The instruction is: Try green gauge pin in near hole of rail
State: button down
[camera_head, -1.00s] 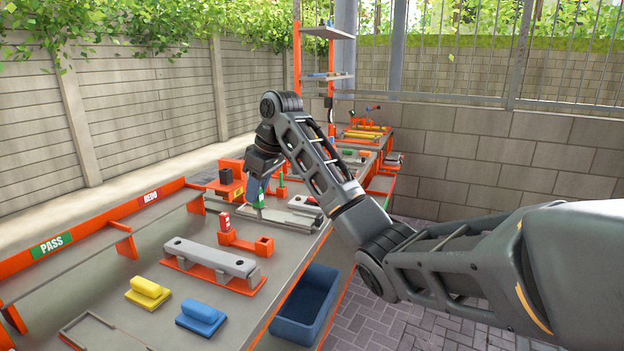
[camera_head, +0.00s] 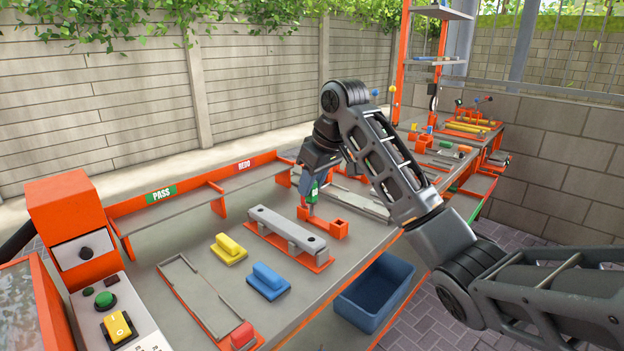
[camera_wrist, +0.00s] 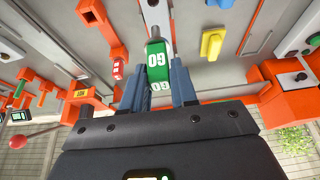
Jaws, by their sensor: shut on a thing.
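My gripper (camera_head: 312,186) is shut on the green gauge pin (camera_head: 311,192). The wrist view shows the pin (camera_wrist: 158,62) between the two fingers (camera_wrist: 158,84), with white digits on its green body and a grey end pointing away from me. The rail (camera_head: 286,228) is a grey bar on an orange base, just left of and nearer than my gripper in the head view. The pin appears above the table, beside the rail's far end.
An orange bracket with a square socket (camera_head: 338,228) stands close to the pin. A red block (camera_wrist: 118,68) is near it. Yellow (camera_head: 229,249) and blue (camera_head: 268,281) handled blocks lie nearer. A blue bin (camera_head: 375,292) is beside the table. An orange PASS/REDO shelf (camera_head: 205,190) runs behind.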

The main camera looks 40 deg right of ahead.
aim_at(315, 199)
jog(key=shift+f+b, duration=0.8)
jog(key=shift+f, duration=2.4)
jog(key=shift+p, duration=0.85)
jog(key=shift+f, duration=1.65)
dwell(1.6)
